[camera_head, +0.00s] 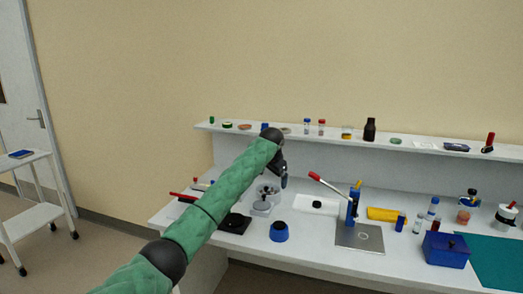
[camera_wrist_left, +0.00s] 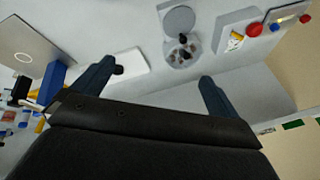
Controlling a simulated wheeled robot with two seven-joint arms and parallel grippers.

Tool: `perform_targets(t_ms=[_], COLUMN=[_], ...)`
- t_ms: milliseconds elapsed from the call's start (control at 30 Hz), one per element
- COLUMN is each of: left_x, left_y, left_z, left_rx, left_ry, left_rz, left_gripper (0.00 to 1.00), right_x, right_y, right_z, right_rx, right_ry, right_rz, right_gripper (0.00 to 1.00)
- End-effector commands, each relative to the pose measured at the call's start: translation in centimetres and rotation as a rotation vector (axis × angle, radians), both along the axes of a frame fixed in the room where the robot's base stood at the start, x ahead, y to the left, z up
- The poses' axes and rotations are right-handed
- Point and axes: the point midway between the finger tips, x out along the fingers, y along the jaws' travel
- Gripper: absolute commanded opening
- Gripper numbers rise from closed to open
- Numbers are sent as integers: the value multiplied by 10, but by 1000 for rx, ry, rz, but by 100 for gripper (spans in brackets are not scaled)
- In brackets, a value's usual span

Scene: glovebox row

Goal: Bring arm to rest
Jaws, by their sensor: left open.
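My left arm, in a green sleeve, reaches in from the lower left of the head view. Its dark gripper (camera_head: 283,176) hangs above the bench near a round grey device (camera_head: 262,207), partly hiding the area behind it. In the left wrist view the two fingers of the gripper (camera_wrist_left: 157,80) stand wide apart with nothing between them. The round device, with small dark parts in it, also shows there (camera_wrist_left: 181,50), beyond the fingers. My right gripper is not in view.
The white bench (camera_head: 310,253) holds a blue black-topped pot (camera_head: 279,232), a red-levered press (camera_head: 352,207), a blue box (camera_head: 446,249) and a teal mat (camera_head: 497,262). A shelf (camera_head: 300,134) with small items runs behind. A white cart (camera_head: 32,222) stands left; floor between is clear.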

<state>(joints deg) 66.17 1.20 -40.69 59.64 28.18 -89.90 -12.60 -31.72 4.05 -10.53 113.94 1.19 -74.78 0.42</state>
Motion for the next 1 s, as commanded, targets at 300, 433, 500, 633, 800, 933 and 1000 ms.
perform_targets(t_ms=[300, 433, 500, 633, 800, 933, 1000], left_x=[-10, -22, -30, -46, -72, -94, -106], left_y=[-15, -14, -11, -3, 15, 31, 40], left_z=[75, 80, 77, 62, 28, -4, -23], left_rx=[-121, -181, -210, -263, -327, -360, -375], left_ry=[-234, -302, -330, -369, -401, -409, -408], left_rz=[41, 65, 78, 108, 153, 189, 210], left_gripper=[99, 99, 99, 99, 99, 99, 99], right_x=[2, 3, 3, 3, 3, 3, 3], right_y=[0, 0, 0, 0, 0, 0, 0], right_z=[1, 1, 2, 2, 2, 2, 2], right_rx=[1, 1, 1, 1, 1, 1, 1], right_ry=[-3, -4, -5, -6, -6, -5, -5], right_rz=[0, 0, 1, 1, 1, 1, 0], right_gripper=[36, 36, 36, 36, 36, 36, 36])
